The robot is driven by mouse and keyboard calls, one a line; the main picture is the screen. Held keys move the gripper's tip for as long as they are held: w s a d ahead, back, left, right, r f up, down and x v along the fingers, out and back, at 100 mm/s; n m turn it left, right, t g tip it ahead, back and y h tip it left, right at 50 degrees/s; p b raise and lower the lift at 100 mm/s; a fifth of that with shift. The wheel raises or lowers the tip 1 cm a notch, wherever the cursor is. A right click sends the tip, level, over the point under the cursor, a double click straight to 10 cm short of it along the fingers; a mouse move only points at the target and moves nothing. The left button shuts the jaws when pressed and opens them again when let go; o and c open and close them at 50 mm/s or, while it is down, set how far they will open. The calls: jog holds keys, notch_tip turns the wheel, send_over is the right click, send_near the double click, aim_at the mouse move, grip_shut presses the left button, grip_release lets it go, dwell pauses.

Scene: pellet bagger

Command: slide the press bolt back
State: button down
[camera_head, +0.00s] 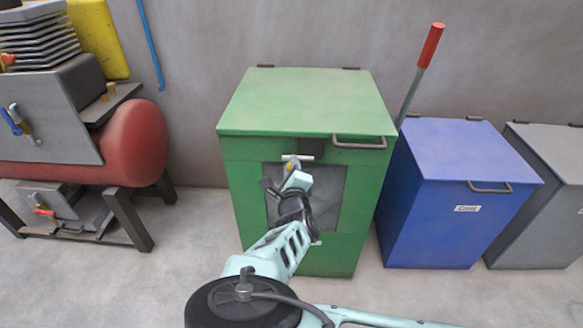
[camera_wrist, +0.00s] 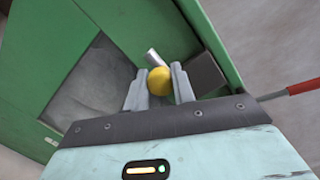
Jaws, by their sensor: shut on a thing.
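The press is a green box (camera_head: 305,103) with a lid in the head view. The press bolt (camera_head: 297,157), a pale metal bar, sits high on its front below the lid, beside a dark block (camera_head: 313,147). In the wrist view the bolt's metal rod (camera_wrist: 154,58) shows behind a yellow knob (camera_wrist: 159,82). My gripper (camera_wrist: 160,74) has its two grey fingers on either side of this knob and is shut on it. In the head view my gripper (camera_head: 292,172) is at the bolt, and my wrist covers part of the front.
A grey panel (camera_head: 333,195) is on the press front. A lid handle (camera_head: 358,143) juts out at the upper right. A red-gripped lever (camera_head: 431,46) leans behind a blue bin (camera_head: 455,200). A red tank (camera_head: 133,145) stands left. Floor between tank and press is clear.

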jog(key=a+b, duration=0.2)
jog(key=a, duration=0.3)
jog(key=c, duration=1.2)
grip_release()
jog(key=shift+a, duration=0.1)
